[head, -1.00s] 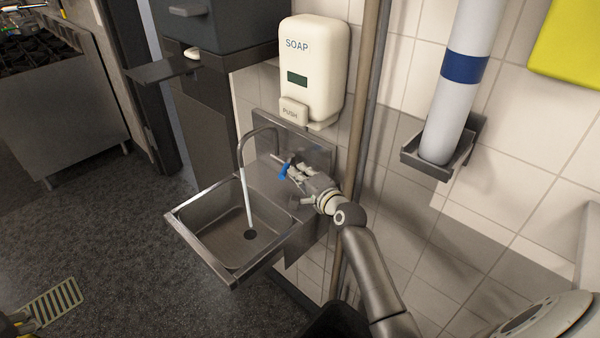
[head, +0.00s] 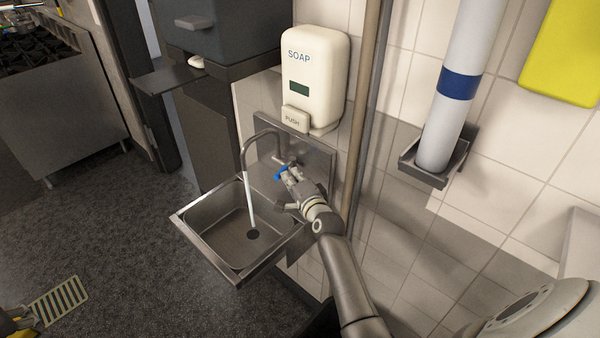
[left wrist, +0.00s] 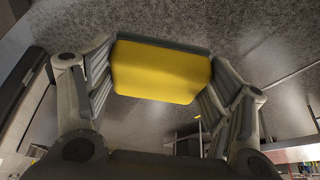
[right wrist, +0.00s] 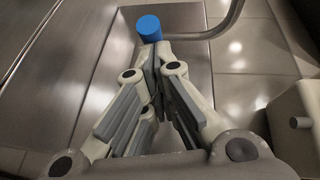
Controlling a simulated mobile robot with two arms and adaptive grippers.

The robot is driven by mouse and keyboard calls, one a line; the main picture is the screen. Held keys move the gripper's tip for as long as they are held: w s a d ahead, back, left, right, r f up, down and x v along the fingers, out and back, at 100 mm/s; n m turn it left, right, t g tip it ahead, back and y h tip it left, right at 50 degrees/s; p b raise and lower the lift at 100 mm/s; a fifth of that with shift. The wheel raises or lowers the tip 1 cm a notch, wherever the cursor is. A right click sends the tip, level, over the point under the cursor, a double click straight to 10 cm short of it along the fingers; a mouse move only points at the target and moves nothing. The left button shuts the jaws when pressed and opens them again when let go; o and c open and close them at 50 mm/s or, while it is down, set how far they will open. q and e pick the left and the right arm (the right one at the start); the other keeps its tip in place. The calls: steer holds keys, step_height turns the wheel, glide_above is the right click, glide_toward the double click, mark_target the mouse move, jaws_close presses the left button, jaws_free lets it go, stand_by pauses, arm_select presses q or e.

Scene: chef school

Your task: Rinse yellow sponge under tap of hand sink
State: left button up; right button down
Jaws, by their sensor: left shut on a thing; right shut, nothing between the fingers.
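The yellow sponge (left wrist: 160,72) is held between the fingers of my left gripper (left wrist: 155,80) in the left wrist view, over dark floor. The steel hand sink (head: 218,236) is in the middle of the head view. A white stream of water runs from its curved tap (head: 247,150) towards the drain, and the basin holds no sponge. My right gripper (head: 288,178) is shut and empty at the tap's blue handle (head: 281,173). In the right wrist view its fingertips (right wrist: 152,55) are just below the blue handle (right wrist: 149,28); I cannot tell if they touch.
A white soap dispenser (head: 314,82) hangs above the sink. A pipe (head: 363,110) runs down the wall at the right, beside a cup tube (head: 450,100) in a holder. A grate (head: 60,301) lies on the floor at lower left. Floor left of the sink is clear.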

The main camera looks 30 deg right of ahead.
arm_select(q)
steer(key=shift+r, duration=0.4)
arm_select(e)
steer(key=shift+w+a, duration=0.6)
steer(key=shift+a, duration=0.25)
arm_select(q)
steer(key=shift+p, duration=0.3)
steer(key=shift+d+r, duration=0.1)
